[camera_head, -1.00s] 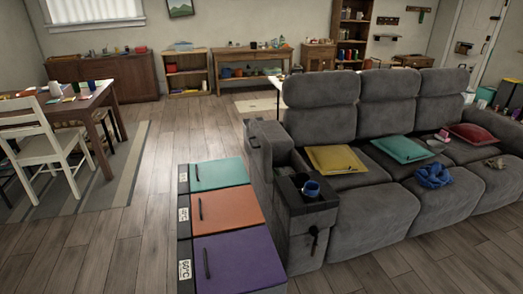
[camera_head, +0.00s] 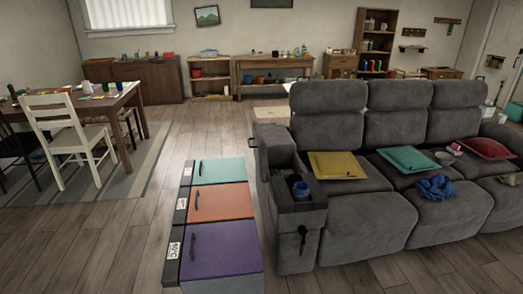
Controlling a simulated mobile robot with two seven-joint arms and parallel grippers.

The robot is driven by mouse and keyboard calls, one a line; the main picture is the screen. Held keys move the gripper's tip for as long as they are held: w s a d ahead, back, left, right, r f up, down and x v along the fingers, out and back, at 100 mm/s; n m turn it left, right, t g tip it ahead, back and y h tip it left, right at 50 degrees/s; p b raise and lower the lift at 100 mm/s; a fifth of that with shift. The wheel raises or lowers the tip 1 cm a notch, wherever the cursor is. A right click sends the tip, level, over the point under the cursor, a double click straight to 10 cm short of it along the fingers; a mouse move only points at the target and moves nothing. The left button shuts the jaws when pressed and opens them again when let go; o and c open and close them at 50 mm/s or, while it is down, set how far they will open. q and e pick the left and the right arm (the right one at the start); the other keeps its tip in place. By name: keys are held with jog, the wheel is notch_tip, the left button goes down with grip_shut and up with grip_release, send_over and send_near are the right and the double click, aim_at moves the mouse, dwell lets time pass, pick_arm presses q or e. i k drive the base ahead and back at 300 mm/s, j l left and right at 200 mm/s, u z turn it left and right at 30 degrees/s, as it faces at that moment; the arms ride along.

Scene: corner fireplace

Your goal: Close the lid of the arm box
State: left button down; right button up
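The grey sofa (camera_head: 352,218) has an arm at its left end with an open box in it. The upright grey panel (camera_head: 276,146) at the back of this arm appears to be the raised lid, with a small dark part at its left edge. The dark rim of the arm box (camera_head: 308,205) is in front of it. A blue mug (camera_head: 301,190) stands at the box's front part; whether it sits in a holder or inside the box I cannot tell. Neither of my grippers shows in the head view.
A low chest with teal (camera_head: 219,171), orange (camera_head: 217,203) and purple (camera_head: 220,250) lids stands left of the sofa arm, a narrow gap between. A white chair (camera_head: 66,135) and a dining table (camera_head: 128,97) are at left. Open wooden floor (camera_head: 130,240) lies between.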

aim_at(260, 149)
jog(key=l, duration=0.9)
jog(key=i+l, duration=0.15)
jog(key=l, duration=0.3)
jog(key=i+l+u, duration=0.15)
jog(key=l, duration=0.3)
jog(key=i+l+u, duration=0.1)
jog(key=i+l, duration=0.6)
jog(key=i+j, duration=0.2)
jog(key=i, duration=0.35)
jog(key=i+j+u, duration=0.1)
jog(key=i, duration=0.5)
jog(key=i+j, duration=0.4)
jog(key=j, duration=0.1)
